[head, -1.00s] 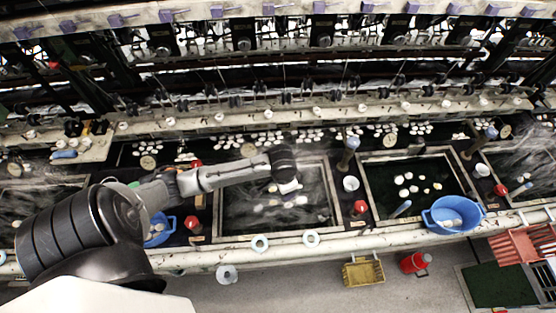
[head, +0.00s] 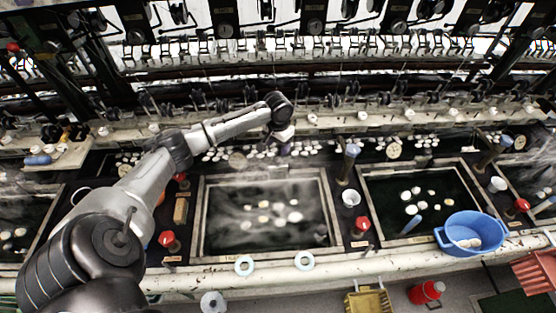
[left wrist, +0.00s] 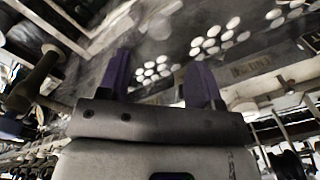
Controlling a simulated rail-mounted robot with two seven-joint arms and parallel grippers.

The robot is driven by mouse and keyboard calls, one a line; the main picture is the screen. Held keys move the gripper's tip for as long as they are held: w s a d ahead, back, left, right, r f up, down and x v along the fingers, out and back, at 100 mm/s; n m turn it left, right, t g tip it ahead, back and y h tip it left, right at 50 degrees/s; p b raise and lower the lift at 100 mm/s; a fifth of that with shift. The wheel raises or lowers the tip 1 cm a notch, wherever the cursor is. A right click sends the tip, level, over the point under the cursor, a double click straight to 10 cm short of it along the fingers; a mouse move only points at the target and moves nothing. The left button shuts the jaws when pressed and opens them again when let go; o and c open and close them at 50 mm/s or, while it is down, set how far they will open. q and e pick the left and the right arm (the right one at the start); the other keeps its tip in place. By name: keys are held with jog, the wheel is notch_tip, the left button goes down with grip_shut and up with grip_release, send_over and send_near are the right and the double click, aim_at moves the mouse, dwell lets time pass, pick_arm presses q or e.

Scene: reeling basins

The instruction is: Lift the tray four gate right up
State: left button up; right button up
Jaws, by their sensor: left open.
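My left gripper (head: 285,146) hangs above the back edge of the middle basin (head: 210,216), near the trough of white cocoons behind it. In the left wrist view its two purple fingers (left wrist: 160,78) are apart with nothing between them. Small plates, one with a blurred label (left wrist: 250,68), show beyond the fingers; I cannot read a tray number surely. A blue-topped post (head: 347,166) stands right of the middle basin, and another (head: 492,153) stands farther right. I cannot tell which part is the tray four gate. My right gripper is not in view.
The right basin (head: 366,207) holds several white cocoons. A blue tub (head: 470,240) sits on its front right corner. Red-topped jars (head: 361,226) and a white cup (head: 350,198) stand between basins. The reeling machine (head: 300,62) fills the back.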

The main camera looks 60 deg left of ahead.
aim_at(278, 160)
pick_arm(q)
notch_tip(278, 160, down, 8)
jog(key=shift+r+b, duration=0.1)
jog(key=shift+b, duration=0.4)
jog(key=shift+c, duration=0.2)
grip_shut()
